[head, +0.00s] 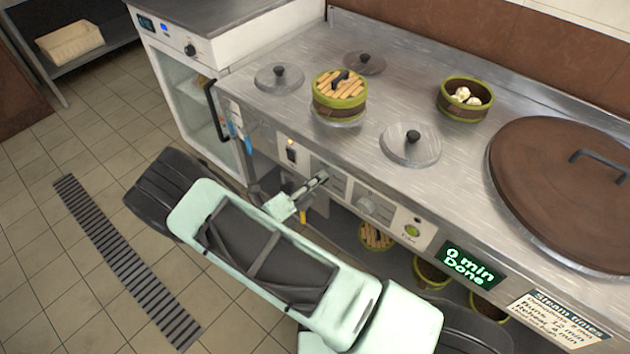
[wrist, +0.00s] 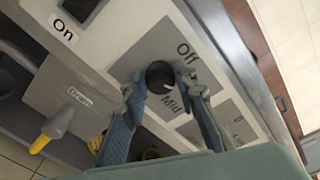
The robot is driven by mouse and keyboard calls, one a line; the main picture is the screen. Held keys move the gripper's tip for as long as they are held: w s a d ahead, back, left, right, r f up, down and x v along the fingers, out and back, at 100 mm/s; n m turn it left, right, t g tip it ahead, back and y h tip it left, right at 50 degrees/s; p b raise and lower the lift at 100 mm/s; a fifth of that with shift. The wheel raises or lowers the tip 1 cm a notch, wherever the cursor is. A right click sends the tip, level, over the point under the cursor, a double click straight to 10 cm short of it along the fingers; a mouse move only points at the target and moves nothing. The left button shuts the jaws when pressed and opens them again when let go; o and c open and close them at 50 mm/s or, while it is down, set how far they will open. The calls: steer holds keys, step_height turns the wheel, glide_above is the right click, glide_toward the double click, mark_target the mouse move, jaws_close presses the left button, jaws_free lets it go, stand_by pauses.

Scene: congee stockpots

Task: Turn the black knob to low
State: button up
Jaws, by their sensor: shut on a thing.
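The black knob (wrist: 160,77) sits on a grey front panel plate, between the printed words Off and Mid, in the wrist view. My gripper (wrist: 158,88) has its two fingers around the knob, one on each side, and is shut on it. In the head view my gripper (head: 318,180) reaches the front panel of the steel counter, and the knob is hidden behind the fingers. The word for low is not visible; the fingers and palm cover part of the plate. I cannot tell where the knob points.
A grey dial (head: 375,207) and green button (head: 412,231) are to the right, beside a display (head: 470,265) reading 0 min Done. Steamers and lids stand on the counter (head: 450,165).

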steer(key=o, duration=1.2)
steer(key=shift+c, duration=0.2)
steer(key=v, duration=1.2)
